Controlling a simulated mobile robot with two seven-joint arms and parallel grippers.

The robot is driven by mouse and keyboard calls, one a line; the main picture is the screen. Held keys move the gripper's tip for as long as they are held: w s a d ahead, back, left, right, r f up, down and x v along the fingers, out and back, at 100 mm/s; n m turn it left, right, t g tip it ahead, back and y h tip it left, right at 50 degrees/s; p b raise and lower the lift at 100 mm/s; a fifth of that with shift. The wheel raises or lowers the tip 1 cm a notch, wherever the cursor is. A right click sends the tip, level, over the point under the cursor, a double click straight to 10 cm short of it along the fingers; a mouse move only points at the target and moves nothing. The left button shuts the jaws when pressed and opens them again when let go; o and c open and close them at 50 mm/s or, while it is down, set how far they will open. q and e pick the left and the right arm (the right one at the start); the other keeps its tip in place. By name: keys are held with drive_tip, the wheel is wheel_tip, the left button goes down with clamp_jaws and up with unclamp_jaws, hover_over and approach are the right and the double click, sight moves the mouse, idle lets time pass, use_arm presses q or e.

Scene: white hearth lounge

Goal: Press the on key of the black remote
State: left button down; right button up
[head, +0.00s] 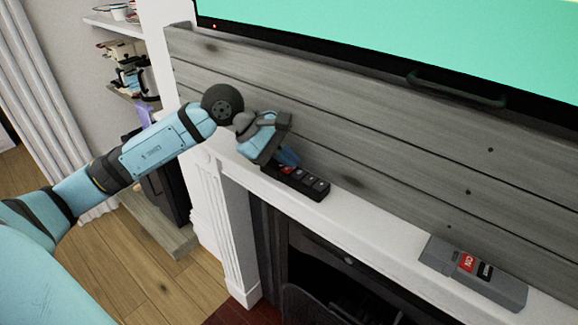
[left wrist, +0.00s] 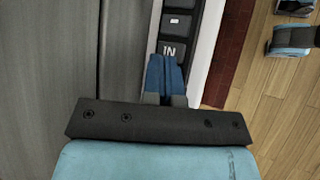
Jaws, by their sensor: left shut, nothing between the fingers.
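The black remote (head: 312,188) lies on the white mantel with a row of keys along its top. A red key (head: 287,170) shows at its left end, beside my left gripper. My left gripper (head: 287,158) is shut and empty, with its blue fingertips pointing down at that end. In the left wrist view the shut fingers (left wrist: 165,78) overlap the lower end of the black remote (left wrist: 193,62), just below a key that seems to read "IN". The fingers hide part of that end, and I cannot tell whether they touch it.
A grey remote (head: 490,285) with a red "ON" key lies farther right on the white mantel (head: 375,233). Grey wall boards (head: 400,150) rise close behind the mantel. A screen (head: 400,30) lit green hangs above. The mantel between the remotes is clear.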

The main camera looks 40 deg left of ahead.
sight(287, 169)
use_arm(q)
drive_tip(key=shift+r, duration=0.75)
drive_tip(key=shift+r+p, duration=1)
drive_tip(key=shift+r, duration=1.55)
